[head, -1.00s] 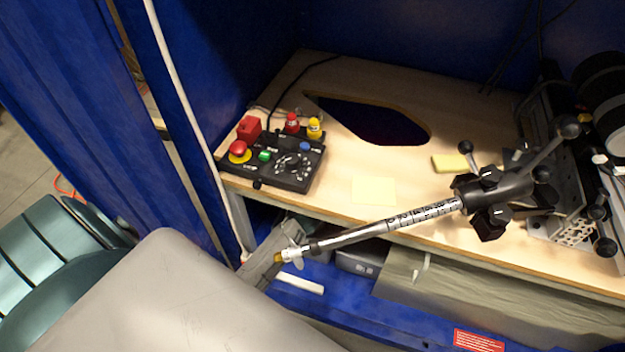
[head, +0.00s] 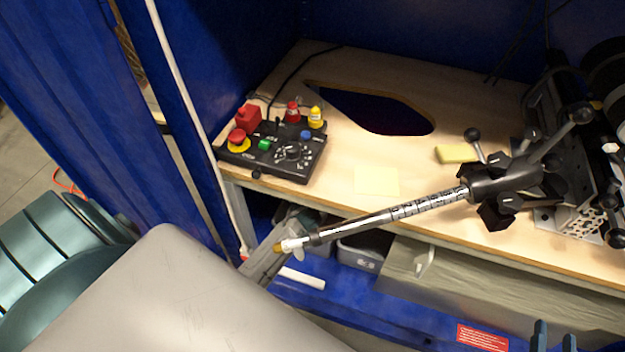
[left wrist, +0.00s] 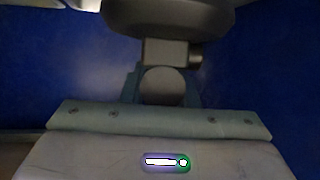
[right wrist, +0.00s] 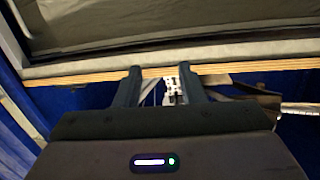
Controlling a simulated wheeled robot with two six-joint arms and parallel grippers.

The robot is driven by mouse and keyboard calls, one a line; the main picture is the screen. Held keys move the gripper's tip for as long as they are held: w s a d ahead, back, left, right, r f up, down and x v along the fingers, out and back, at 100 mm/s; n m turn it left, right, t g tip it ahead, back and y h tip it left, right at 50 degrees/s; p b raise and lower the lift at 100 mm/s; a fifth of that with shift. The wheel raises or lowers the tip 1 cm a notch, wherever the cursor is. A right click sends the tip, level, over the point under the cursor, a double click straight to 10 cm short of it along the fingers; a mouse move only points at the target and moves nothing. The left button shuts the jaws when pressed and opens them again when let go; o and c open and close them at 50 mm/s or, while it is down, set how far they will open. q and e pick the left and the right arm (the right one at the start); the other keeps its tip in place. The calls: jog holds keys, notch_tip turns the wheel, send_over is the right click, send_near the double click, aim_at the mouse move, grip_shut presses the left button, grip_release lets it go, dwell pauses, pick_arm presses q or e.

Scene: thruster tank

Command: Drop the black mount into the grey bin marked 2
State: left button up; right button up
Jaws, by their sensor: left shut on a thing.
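My left gripper (left wrist: 163,85), in the left wrist view, is shut on a dark piece with a broad rounded body, a block and a round knob. It looks like the black mount (left wrist: 168,18), though the view is dim and its ends are cut off. The left gripper is not visible in the head view. My right gripper (head: 554,335) shows at the lower right of the head view. In the right wrist view its two fingers (right wrist: 160,88) are apart and empty. A grey bin (head: 360,258) with a label sits under the bench; its number is unreadable.
A wooden bench (head: 440,235) carries a control box (head: 290,158), yellow pads and a dark cut-out. A silver rod (head: 390,215) with a black knobbed hub (head: 500,185) reaches across its front edge. Another grey bin (head: 277,262) is partly hidden at the rod's end.

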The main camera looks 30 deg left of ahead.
pick_arm(q)
jog(key=o, duration=1.1)
jog(key=shift+o, duration=0.2)
jog(key=shift+s, duration=0.15)
jog(key=p+v, duration=0.1)
jog(key=v, duration=0.9)
jog(key=shift+s+d+r, duration=0.15)
jog(key=shift+s+d, duration=0.1)
pick_arm(e)
jog(key=s+f+g, duration=0.4)
jog(key=f, duration=0.2)
jog(key=shift+a+f, duration=0.35)
jog(key=shift+a, duration=0.05)
